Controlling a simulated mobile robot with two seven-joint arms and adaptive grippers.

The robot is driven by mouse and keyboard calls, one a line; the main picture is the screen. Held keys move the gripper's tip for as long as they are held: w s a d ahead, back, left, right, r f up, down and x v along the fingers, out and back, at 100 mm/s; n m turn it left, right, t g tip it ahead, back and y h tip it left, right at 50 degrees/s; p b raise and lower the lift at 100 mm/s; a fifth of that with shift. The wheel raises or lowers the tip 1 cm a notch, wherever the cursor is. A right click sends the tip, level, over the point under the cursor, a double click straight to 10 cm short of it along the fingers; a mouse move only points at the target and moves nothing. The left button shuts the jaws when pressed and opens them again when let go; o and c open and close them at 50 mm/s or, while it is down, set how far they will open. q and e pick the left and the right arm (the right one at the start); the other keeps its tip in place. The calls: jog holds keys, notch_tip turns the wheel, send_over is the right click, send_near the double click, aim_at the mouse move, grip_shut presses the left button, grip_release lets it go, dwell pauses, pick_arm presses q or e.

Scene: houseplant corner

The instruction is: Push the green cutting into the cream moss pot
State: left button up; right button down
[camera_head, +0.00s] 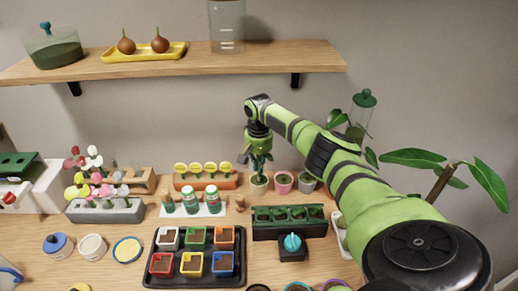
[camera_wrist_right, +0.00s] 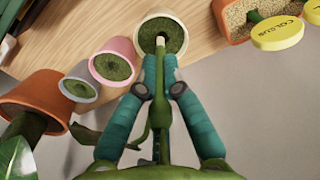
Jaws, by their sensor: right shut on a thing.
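The cream moss pot (camera_head: 258,188) stands on the table below my right gripper (camera_head: 258,150). In the right wrist view the cream pot (camera_wrist_right: 174,22) shows at the top, with dark green moss inside. My right gripper (camera_wrist_right: 161,85) is shut on the green cutting (camera_wrist_right: 160,112). The cutting's pale stem tip points at the moss, within the pot's rim in this view. I cannot tell whether the tip touches the moss or is just above it. In the head view the cutting's leaves (camera_head: 260,160) hang just above the pot. My left gripper is out of view.
A pink pot (camera_wrist_right: 114,60) and a grey pot (camera_wrist_right: 80,83) stand close beside the cream pot. A terracotta planter with yellow labels (camera_head: 205,183) is on its other side. A black seedling tray (camera_head: 290,229) stands in front. A wooden shelf (camera_head: 190,62) hangs above.

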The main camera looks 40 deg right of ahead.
jog(key=shift+f+b, duration=0.95)
jog(key=shift+f, duration=0.7)
jog(key=c, duration=1.3)
grip_release()
jog(key=o, duration=0.4)
jog(key=shift+r, duration=0.1)
notch_tip(320, 180, up, 7)
jog(key=p, duration=0.7)
jog(key=shift+p, duration=0.3)
